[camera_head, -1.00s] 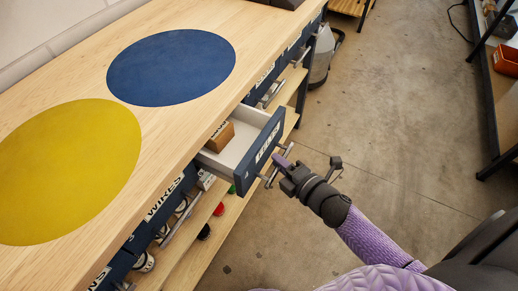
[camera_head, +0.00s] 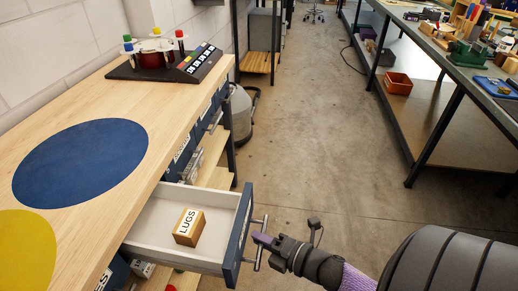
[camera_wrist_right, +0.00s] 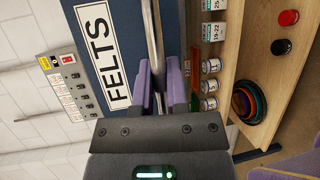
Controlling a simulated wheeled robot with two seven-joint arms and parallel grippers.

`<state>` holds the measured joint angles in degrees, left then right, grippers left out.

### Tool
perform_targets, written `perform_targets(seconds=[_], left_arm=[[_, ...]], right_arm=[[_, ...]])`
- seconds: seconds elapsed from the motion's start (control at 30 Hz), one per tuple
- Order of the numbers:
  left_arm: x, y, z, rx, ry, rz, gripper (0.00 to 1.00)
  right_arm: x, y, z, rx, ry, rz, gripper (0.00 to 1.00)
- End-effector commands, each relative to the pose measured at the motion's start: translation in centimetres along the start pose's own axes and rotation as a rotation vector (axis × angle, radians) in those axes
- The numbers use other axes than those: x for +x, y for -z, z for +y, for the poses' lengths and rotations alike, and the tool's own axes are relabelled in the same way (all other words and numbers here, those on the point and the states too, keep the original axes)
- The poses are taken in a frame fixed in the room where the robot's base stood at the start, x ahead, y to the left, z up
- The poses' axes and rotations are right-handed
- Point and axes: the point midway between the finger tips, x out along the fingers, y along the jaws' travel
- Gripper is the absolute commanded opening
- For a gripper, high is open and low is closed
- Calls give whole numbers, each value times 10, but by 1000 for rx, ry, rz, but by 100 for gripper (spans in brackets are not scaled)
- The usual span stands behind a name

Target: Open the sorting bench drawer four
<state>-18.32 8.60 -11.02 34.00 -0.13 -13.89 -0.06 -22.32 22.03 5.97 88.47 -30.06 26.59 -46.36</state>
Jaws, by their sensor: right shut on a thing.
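The drawer (camera_head: 241,228) has a dark blue front and a white inside, and it stands well out from the wooden bench (camera_head: 105,110). In the right wrist view its front (camera_wrist_right: 82,14) carries a label reading FELTS. Its metal bar handle (camera_head: 265,222) also shows in the right wrist view (camera_wrist_right: 154,32). My right gripper (camera_head: 259,238) is shut around the handle, with its purple fingers (camera_wrist_right: 159,85) on either side of the bar. A wooden block (camera_head: 189,227) labelled LUGS lies inside the drawer. My left gripper is out of view.
Blue and yellow discs mark the bench top. A dark stand (camera_head: 165,62) with colored pieces is at its far end. Shelves with cans (camera_wrist_right: 209,85) lie below the drawers. Open concrete floor (camera_head: 300,130) separates the bench from a green-topped table (camera_head: 430,45) on the right.

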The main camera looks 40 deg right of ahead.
Motion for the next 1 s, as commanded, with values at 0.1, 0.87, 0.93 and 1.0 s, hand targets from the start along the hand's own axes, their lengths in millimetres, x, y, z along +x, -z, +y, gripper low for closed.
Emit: perform_targets(seconds=[0.1, 0.87, 0.93, 1.0], left_arm=[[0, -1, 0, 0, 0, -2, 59], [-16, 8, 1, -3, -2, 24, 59], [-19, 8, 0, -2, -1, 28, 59], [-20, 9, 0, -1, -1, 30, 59]], right_arm=[[0, 0, -1, 0, 3, 0, 0], [-58, 0, 2, 1, 5, -2, 52], [-74, 0, 2, 1, 3, -1, 52], [-86, 0, 1, 2, 3, -1, 52]])
